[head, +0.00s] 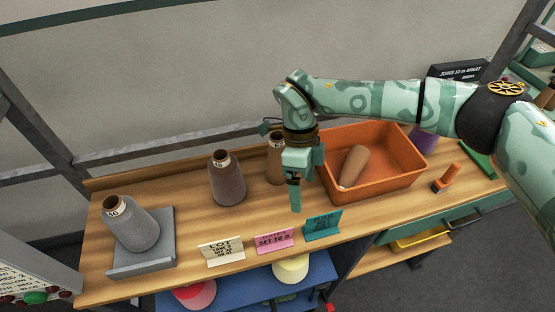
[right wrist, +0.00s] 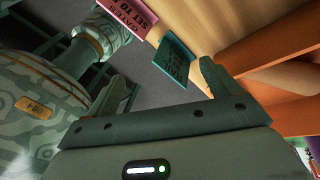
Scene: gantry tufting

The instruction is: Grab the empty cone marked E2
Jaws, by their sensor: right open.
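No E2 mark is readable in either view. A tan cone (head: 354,166) lies tilted inside the orange bin (head: 330,186) and looks bare of yarn; whether it is E2 I cannot tell. My right gripper (head: 296,200) hangs pointing down over the table, left of the bin and apart from the tan cone. It is open, with nothing seen between its fingers (right wrist: 160,88) in the right wrist view. My left gripper is not in view.
A brown yarn cone (head: 227,180) stands upright, and another (head: 276,165) is partly hidden by my right gripper. A grey cone (head: 135,229) sits on a grey stand (head: 150,264). Cream (head: 222,251), pink (head: 274,238) and teal (head: 323,225) cards line the front edge. An orange block (head: 446,178) is right of the bin.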

